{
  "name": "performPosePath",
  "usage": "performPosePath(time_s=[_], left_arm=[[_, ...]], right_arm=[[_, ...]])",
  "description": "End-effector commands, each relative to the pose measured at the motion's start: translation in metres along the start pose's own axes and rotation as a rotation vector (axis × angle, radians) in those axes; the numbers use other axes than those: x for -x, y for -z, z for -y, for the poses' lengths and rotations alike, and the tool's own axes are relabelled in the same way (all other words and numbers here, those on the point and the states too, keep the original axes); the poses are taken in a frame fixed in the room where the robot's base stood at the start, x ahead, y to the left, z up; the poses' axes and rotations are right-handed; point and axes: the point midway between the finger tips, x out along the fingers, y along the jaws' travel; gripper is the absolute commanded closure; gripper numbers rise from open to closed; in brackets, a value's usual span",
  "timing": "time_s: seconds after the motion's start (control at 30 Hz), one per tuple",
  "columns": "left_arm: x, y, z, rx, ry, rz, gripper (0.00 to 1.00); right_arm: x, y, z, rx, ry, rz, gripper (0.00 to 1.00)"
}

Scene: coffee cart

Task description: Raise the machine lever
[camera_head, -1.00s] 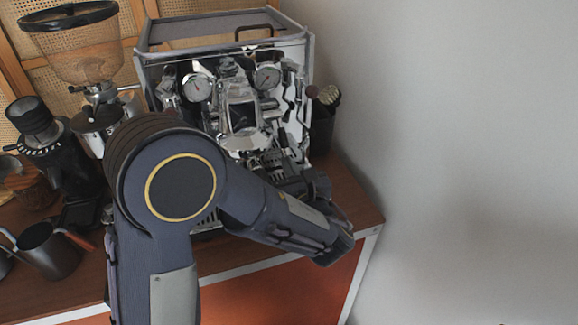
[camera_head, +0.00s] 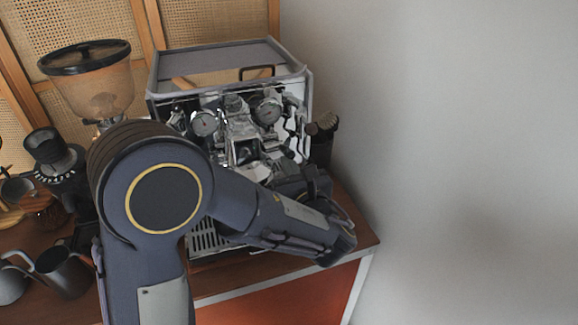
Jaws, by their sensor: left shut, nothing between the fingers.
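The espresso machine (camera_head: 222,68) stands on the wooden counter, with two round gauges and chrome parts on its front. Its lever cannot be made out clearly among the crowded chrome parts at the right of the front. My left arm reaches across in front of the machine and bends back at the wrist. My left gripper (camera_head: 284,174) is at the lower right of the machine's front, close to the chrome parts. It is shut and holds nothing; its fingertips are partly hidden, and whether they touch the machine cannot be told. My right gripper is not in view.
A grinder with a clear hopper (camera_head: 95,90), a second black grinder (camera_head: 50,155) and a metal jug (camera_head: 65,272) stand at the left. A dark holder (camera_head: 321,145) stands right of the machine. A grey wall bounds the right side.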

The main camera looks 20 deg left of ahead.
Motion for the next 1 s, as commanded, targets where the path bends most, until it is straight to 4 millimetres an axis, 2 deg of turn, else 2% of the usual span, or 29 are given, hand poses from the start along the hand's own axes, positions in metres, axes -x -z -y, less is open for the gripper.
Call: performPosePath(time_s=[0.17, 0.63, 0.77, 1.0], left_arm=[[0.004, 0.003, 0.0, -0.001, 0.002, -0.001, 1.0], [0.089, 0.012, -0.013, -0.002, 0.005, -0.001, 1.0], [0.097, 0.012, -0.016, -0.003, 0.001, -0.001, 1.0], [0.098, 0.012, -0.016, -0.002, 0.0, -0.001, 1.0]], right_arm=[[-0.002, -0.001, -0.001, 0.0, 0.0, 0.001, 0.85], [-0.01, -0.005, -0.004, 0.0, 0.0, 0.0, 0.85], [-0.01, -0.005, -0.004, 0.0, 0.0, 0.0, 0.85], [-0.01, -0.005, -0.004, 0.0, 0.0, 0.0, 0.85]])
